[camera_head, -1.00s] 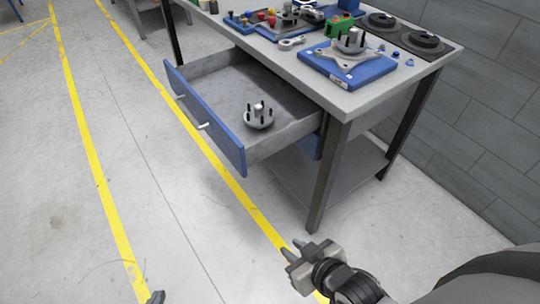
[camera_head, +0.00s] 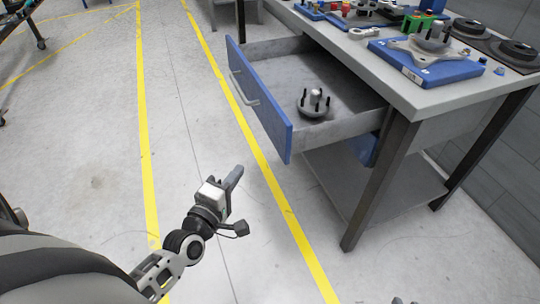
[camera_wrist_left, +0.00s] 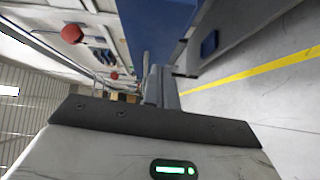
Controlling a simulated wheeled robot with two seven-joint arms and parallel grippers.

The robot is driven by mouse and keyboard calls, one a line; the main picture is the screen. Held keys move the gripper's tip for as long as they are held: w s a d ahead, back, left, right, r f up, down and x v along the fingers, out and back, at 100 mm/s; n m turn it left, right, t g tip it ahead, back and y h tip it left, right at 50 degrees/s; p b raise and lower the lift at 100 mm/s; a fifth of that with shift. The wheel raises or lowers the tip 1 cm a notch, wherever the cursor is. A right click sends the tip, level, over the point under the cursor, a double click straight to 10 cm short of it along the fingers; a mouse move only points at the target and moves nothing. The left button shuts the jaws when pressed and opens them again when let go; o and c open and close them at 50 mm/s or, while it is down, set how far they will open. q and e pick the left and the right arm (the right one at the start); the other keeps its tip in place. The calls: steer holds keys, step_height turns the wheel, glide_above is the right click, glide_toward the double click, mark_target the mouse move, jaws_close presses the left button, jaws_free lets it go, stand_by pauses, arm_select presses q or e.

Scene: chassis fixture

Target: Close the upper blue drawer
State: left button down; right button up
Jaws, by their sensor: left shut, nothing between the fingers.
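The upper blue drawer (camera_head: 262,102) is pulled well out of the workbench, with a bar handle (camera_head: 243,88) on its blue front. A grey metal hub with upright studs (camera_head: 315,103) sits inside it. My left gripper (camera_head: 236,175) is shut and empty, in front of the drawer and apart from it, near its right end in the picture. In the left wrist view the shut fingers (camera_wrist_left: 160,87) point toward a blue panel (camera_wrist_left: 158,25). Of my right gripper (camera_head: 403,301), only the tips show at the bottom edge of the head view.
The workbench top (camera_head: 420,98) carries a blue fixture plate (camera_head: 425,70) with a metal part and several small parts. Floor with yellow lines (camera_head: 270,170) is clear before the drawer.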

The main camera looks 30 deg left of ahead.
arm_select(q)
steer(key=n, duration=0.1)
glide_toward(274, 131)
steer(key=w+a, duration=0.3)
steer(key=shift+w+d+f, duration=0.2)
steer(key=shift+w+d, duration=0.4)
steer(key=shift+w, duration=0.15)
steer(key=shift+w+d+f, duration=0.15)
steer(key=shift+w+d, duration=0.45)
steer(key=shift+w, duration=0.15)
steer(key=shift+y, duration=0.3)
